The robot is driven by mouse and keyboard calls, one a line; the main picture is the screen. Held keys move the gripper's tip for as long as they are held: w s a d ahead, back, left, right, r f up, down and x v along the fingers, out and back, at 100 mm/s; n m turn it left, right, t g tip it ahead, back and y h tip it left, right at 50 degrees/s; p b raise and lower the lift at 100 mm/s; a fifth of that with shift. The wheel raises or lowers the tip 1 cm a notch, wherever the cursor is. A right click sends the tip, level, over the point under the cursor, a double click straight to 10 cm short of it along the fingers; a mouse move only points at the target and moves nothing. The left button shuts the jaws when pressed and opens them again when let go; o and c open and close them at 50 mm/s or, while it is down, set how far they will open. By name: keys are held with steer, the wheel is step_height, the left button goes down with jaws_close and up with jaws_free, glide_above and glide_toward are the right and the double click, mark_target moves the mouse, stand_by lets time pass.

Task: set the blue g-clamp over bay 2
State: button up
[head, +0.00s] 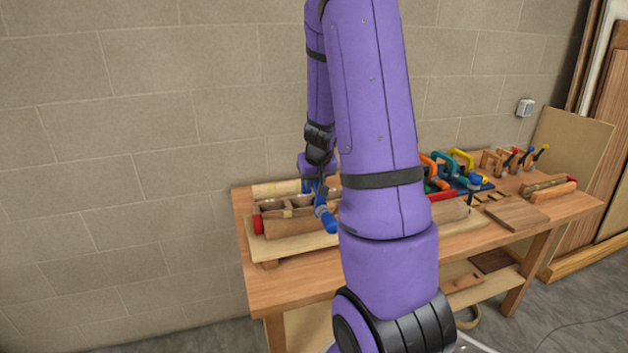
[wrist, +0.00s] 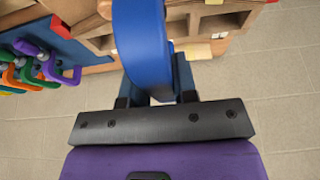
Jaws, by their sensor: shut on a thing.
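The blue g-clamp (wrist: 142,45) is between the fingers of my gripper (wrist: 155,88), which is shut on it. In the head view the blue clamp (head: 325,216) hangs below my gripper (head: 316,184), at the right part of the wooden bending form (head: 262,243). The form's box-like bays also show beyond the clamp in the wrist view (wrist: 212,24). I cannot tell whether the clamp touches the form or which bay it is over. No bay number can be read. My arm hides the form's right side in the head view.
Several coloured clamps (head: 452,165) stand on a blue rack (head: 474,185) to the right on the workbench (head: 485,235). More clamps with wooden blocks (head: 515,160) stand at the far right. A block wall (head: 150,120) is close behind the bench.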

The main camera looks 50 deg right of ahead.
steer(key=shift+f, duration=0.25)
glide_above(314, 217)
steer(key=shift+f, duration=2.05)
steer(key=shift+f, duration=0.15)
steer(key=shift+f, duration=1.6)
steer(key=shift+f, duration=0.35)
steer(key=o, duration=0.9)
steer(key=shift+o, duration=0.2)
steer(key=shift+v, duration=5.35)
